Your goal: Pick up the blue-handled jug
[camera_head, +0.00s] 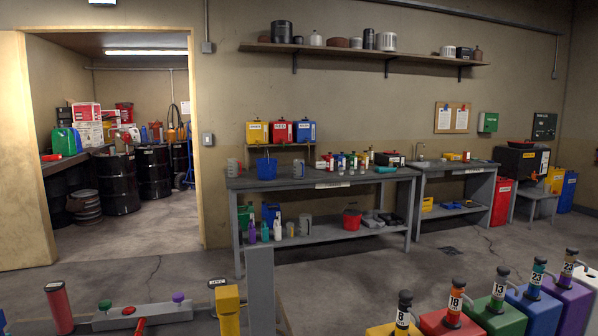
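On the long grey workbench (250,182) against the back wall stand a few jug-like vessels. A grey measuring jug (299,169) is right of a blue bucket (266,166); its handle looks bluish, but it is too small to be sure. Another pale jug (233,167) with a reddish handle stands at the bench's left end. A further grey jug (304,225) is on the lower shelf, handle colour unclear. Neither of my grippers is in view.
Close in front are a surface with a red cylinder (57,305), a yellow block (228,308) and a grey post (260,290), and several numbered coloured cans (447,318) at right. Open floor (370,275) lies before the bench. A doorway at left shows black drums (115,183).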

